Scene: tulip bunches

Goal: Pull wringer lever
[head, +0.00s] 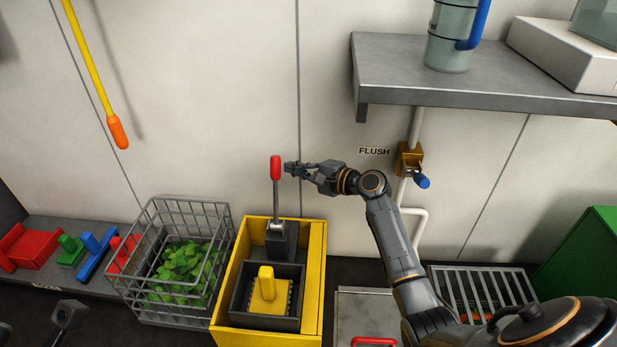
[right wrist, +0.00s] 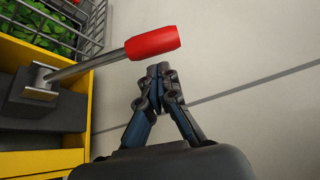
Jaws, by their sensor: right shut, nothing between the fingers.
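The wringer lever is a metal rod with a red grip (head: 275,168), standing upright from a dark block on the yellow mop bucket (head: 316,285) in the head view. In the right wrist view the red grip (right wrist: 153,42) lies just past the fingertips, up and to the left. My right gripper (head: 288,168) is shut and empty, just right of the red grip; it also shows in the right wrist view (right wrist: 158,70). A small gap seems to separate the fingertips from the grip. My left gripper is not clearly in view; a dark arm part shows at the lower left.
A wire basket (head: 150,290) with green leaves stands left of the bucket. A grey shelf (head: 450,85) juts out at upper right above a brass valve (head: 409,160) with a blue handle. A yellow rod (head: 88,60) with an orange end hangs at upper left.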

